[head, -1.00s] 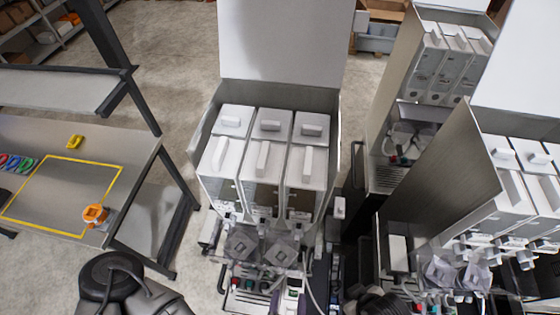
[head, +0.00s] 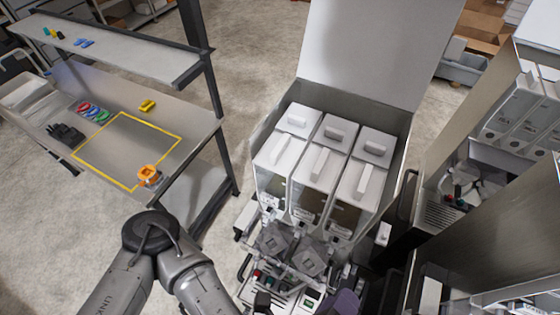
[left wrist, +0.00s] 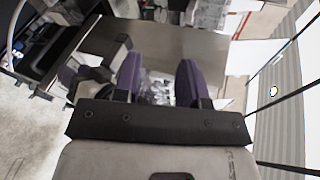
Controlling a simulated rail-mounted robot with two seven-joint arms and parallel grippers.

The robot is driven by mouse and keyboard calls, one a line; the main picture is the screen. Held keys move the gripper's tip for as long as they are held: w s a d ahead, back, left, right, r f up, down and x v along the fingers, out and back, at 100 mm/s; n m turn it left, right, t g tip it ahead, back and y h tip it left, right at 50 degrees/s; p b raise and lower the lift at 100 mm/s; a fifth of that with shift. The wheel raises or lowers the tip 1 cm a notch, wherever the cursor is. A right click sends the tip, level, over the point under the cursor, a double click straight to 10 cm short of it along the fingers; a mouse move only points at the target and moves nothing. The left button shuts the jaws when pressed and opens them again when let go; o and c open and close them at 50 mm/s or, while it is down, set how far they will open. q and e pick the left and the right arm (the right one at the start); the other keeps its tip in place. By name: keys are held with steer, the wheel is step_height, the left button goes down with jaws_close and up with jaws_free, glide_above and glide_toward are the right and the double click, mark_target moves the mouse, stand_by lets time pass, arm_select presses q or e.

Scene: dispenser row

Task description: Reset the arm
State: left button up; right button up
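My left arm (head: 190,270) comes in at the bottom of the head view, its elbow bent, and runs out of the lower edge. My left gripper (head: 343,302) shows only as a purple part at the bottom edge, in front of the dispenser machine. In the left wrist view its two purple fingers (left wrist: 158,80) stand apart with a clear gap and nothing held between them. Blurred machine parts show beyond the gap.
The open dispenser machine (head: 398,150) with three canisters stands close ahead. More dispensers (head: 515,110) stand at the right. A steel table (head: 195,128) with a yellow-outlined area, an orange item (head: 148,175) and coloured rings is at the left. Bare floor (head: 262,75) lies between.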

arm_select(q)
steer(key=w+a+r+n+t, duration=0.2)
steer(key=w+r+n, duration=0.7)
steer(key=r+n, duration=0.35)
steer(key=w+a+f+n+y, duration=0.2)
steer(key=w+a+f+n, duration=0.2)
steer(key=a, duration=0.3)
steer(key=w+a+f+n+y, duration=0.25)
steer(key=w+a+n, duration=0.2)
steer(key=a, duration=0.25)
steer(key=s+a+f+n+g+y, duration=0.2)
steer(key=s+a+f+n, duration=0.1)
steer(key=a+f, duration=0.45)
steer(key=s+a+f+n+g+y, duration=0.25)
steer(key=a+f, duration=0.35)
steer(key=f, duration=0.3)
steer(key=s+a+f+g, duration=0.2)
steer(key=s+f+g, duration=0.2)
steer(key=s+f, duration=0.8)
steer(key=s, duration=0.4)
steer(key=shift+f, duration=0.25)
